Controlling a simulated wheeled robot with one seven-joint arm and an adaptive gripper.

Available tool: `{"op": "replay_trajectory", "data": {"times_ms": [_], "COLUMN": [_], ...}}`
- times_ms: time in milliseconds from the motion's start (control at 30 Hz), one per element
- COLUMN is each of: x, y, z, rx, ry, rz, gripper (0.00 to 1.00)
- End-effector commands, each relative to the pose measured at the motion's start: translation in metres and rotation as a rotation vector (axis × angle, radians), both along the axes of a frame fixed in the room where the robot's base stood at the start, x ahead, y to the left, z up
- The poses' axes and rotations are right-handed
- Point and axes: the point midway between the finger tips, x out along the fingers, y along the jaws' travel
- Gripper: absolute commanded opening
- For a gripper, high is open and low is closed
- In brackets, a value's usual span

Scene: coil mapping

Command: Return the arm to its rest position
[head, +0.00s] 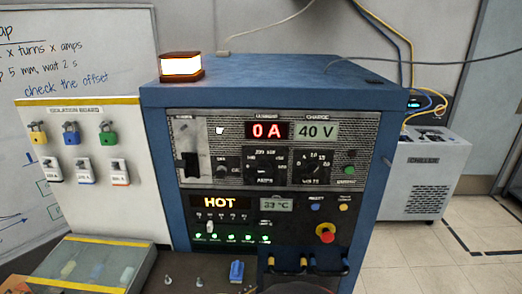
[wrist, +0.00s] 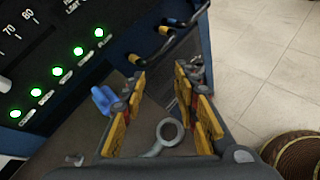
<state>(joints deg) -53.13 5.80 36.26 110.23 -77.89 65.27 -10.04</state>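My gripper (wrist: 160,82) shows in the wrist view with its two yellow-padded fingers apart and nothing held between the tips. A grey ring with a short stem (wrist: 152,150) shows low between the fingers; I cannot tell how far below them it lies. The fingers point toward the lower front of the blue power cabinet (wrist: 205,40). The gripper cannot be made out in the head view.
The blue cabinet (head: 155,130) reads 0 A, 40 V, HOT and 33 °C, with a lit amber beacon (head: 181,67) on top. A small blue object (head: 237,271) lies before it. A padlock board (head: 90,215) stands left, a chiller (head: 425,180) right. A round, wound brown object (wrist: 297,158) is at the wrist view's lower right.

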Motion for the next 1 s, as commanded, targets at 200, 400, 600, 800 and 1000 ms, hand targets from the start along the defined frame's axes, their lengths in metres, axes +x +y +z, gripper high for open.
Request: {"op": "replay_trajectory", "data": {"times_ms": [200,400,600,800,1000], "x": [-0.071,-0.137,-0.173,-0.187,-0.188], "y": [-0.087,-0.121,-0.132,-0.162,-0.199], "z": [0.023,0.055,0.103,0.159,0.194], "rx": [0.406,0.855,1.298,1.635,1.751], "ry": [0.060,0.045,-0.038,-0.206,-0.380], "rz": [-0.531,-1.020,-1.381,-1.528,-1.533], "gripper": [0.30,0.30,0.30,0.30,0.30]}}
